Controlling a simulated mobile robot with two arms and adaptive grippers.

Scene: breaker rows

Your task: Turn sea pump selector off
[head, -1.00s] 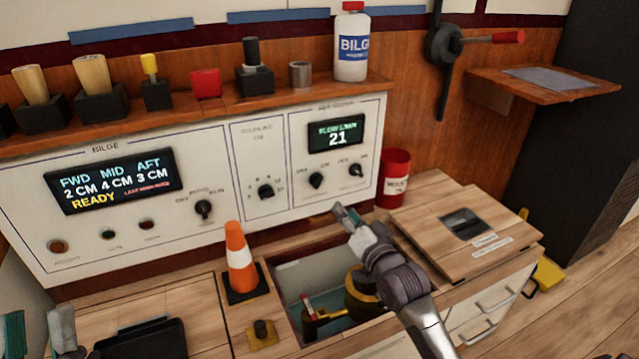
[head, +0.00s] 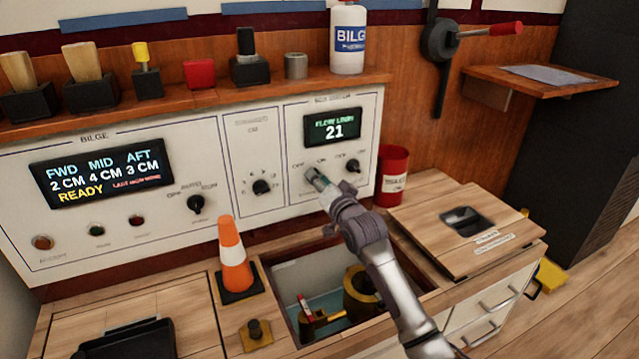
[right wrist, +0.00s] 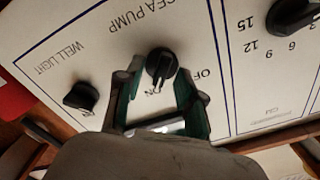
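The sea pump selector (right wrist: 160,66) is a black knob on the white panel (right wrist: 215,20), under the "SEA PUMP" lettering in the right wrist view. That view is upside down; the knob's pointer seems to point at "ON", with "OFF" to one side. My right gripper (right wrist: 158,85) is open, its green-padded fingertips on either side of the knob. Contact cannot be told. In the head view my right gripper (head: 315,179) is at the panel below the "21" display (head: 333,125) and hides the selector. My left gripper is out of view.
The well light knob (right wrist: 81,97) sits close beside the selector; it also shows in the head view (head: 352,166). A red can (head: 392,175) stands at the panel's right end. An orange cone (head: 235,262) and an open hatch (head: 290,275) are below.

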